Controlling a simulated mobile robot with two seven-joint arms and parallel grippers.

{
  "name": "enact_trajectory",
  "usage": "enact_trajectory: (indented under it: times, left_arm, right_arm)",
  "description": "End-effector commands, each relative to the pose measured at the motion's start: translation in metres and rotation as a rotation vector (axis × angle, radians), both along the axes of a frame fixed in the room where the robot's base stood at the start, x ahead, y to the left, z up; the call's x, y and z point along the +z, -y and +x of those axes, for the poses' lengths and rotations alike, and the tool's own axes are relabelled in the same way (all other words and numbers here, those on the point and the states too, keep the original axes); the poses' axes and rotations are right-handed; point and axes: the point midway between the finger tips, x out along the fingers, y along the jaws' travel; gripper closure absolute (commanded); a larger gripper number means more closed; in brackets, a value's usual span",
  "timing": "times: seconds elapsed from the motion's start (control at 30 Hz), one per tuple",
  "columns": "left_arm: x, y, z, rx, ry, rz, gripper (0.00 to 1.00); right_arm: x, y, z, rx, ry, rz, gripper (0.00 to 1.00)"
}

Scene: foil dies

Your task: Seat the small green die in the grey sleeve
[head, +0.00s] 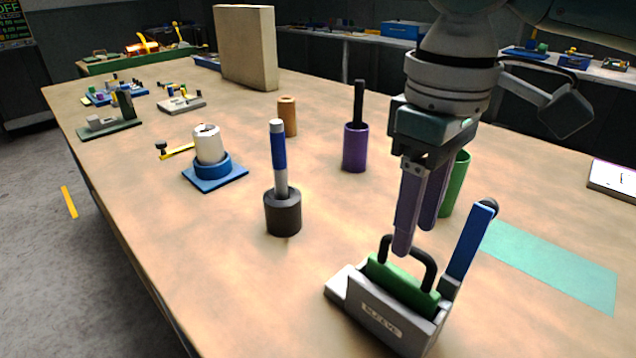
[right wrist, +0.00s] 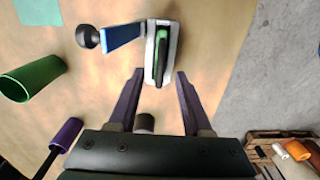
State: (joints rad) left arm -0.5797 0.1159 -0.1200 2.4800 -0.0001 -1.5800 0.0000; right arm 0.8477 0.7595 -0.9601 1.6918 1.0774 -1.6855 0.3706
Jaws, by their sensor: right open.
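The small green die (head: 400,286) with a black arched handle (head: 424,262) sits in the slot of the grey sleeve (head: 385,325). Its green top stands a little above the sleeve wall; how deep it sits is hidden. In the right wrist view, the die (right wrist: 160,62) lies lengthwise inside the sleeve (right wrist: 150,50). My right gripper (head: 415,240) is open and empty just above and beside the handle. In the right wrist view, its fingertips (right wrist: 160,75) are spread on either side of the die's near end. My left gripper is not in view.
A blue lever (head: 470,245) rises at the sleeve's right side. A green cup (head: 457,185) stands behind my right gripper, a purple cup (head: 355,148) further left. A dark holder (head: 283,212) with a blue-and-white rod stands left. A teal mat (head: 555,265) lies bare at right.

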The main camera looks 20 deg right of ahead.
Motion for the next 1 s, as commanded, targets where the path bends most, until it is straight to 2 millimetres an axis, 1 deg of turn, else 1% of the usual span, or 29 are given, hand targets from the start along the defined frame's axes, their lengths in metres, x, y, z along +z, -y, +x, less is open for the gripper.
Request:
enact_trajectory:
  times: [0.03, 0.13, 0.23, 0.33, 0.37, 0.47, 0.57, 0.6, 0.7, 0.73, 0.8, 0.87, 0.97, 1.0]
  left_arm:
    - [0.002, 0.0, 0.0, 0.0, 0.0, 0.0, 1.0]
    - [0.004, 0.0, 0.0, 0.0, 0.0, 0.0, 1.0]
    - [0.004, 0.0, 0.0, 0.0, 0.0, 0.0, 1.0]
    - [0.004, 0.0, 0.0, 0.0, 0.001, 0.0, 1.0]
    - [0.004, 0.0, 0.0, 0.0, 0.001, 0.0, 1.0]
    - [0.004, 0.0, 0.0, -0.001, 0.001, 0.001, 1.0]
    - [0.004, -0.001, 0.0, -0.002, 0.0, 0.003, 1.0]
    - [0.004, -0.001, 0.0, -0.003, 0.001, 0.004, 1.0]
    - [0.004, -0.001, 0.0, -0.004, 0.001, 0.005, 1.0]
    - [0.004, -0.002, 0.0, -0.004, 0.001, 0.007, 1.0]
    - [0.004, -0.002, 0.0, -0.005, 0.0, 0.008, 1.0]
    - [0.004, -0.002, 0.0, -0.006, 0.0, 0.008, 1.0]
    - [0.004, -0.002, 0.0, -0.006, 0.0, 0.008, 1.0]
    - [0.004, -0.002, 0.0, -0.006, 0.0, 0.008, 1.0]
  right_arm:
    - [0.013, 0.0, 0.001, 0.0, 0.004, 0.001, 0.5]
    - [0.03, 0.0, 0.001, 0.0, 0.003, 0.001, 0.5]
    - [0.041, 0.0, 0.0, 0.0, 0.002, 0.001, 0.5]
    - [0.045, -0.003, -0.001, 0.008, 0.001, 0.005, 0.5]
    - [0.042, -0.006, -0.002, 0.017, 0.003, 0.009, 0.5]
    - [0.025, -0.026, -0.011, 0.075, 0.019, 0.037, 0.5]
    - [0.0, -0.059, -0.029, 0.147, 0.061, 0.101, 0.5]
    - [-0.009, -0.072, -0.037, 0.167, 0.086, 0.133, 0.5]
    - [-0.025, -0.099, -0.058, 0.174, 0.156, 0.209, 0.5]
    - [-0.029, -0.104, -0.064, 0.163, 0.177, 0.227, 0.5]
    - [-0.035, -0.11, -0.078, 0.12, 0.223, 0.254, 0.5]
    - [-0.04, -0.107, -0.091, 0.068, 0.256, 0.257, 0.5]
    - [-0.047, -0.089, -0.112, -0.034, 0.292, 0.222, 0.5]
    - [-0.049, -0.08, -0.12, -0.072, 0.302, 0.197, 0.5]
